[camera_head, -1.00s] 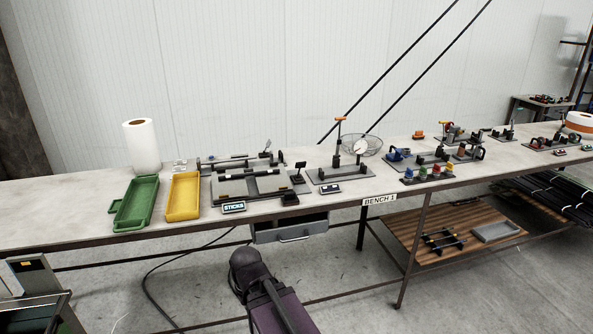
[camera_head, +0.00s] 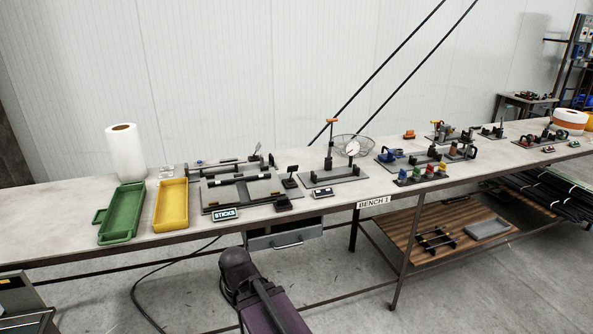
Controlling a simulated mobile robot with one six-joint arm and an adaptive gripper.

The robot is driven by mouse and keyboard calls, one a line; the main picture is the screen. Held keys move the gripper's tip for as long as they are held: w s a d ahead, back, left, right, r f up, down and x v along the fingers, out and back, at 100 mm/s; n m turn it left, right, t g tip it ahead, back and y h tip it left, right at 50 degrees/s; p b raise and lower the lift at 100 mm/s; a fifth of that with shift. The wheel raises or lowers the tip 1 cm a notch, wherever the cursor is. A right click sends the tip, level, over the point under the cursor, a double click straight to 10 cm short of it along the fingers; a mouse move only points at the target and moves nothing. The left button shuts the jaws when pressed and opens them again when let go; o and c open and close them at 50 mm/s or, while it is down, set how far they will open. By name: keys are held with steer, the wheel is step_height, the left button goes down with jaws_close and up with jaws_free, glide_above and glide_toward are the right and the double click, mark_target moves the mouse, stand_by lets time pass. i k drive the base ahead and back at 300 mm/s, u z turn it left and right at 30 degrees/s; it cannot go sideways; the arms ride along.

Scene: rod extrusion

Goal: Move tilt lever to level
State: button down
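Several levers stand on fixtures along the bench (camera_head: 100,249), and I cannot tell which one is the tilt lever. One upright post with an orange cross handle (camera_head: 331,121) rises from a grey base plate (camera_head: 345,175) with a round white dial beside it. A low grey fixture (camera_head: 240,190) marked STICKS lies left of it, with a thin upright lever (camera_head: 257,147) at the back right of the rail fixture behind. My gripper is not visible; only a dark part of my arm shows at the bottom.
A green tray (camera_head: 97,216), a yellow tray (camera_head: 158,219) and a white paper roll (camera_head: 125,152) stand at the left. A wire basket (camera_head: 366,150) and several small fixtures with coloured handles (camera_head: 422,175) fill the right side. Open floor lies before the bench.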

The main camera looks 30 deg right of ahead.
mark_target(291, 169)
steer(key=i, duration=0.85)
steer(key=u, duration=0.05)
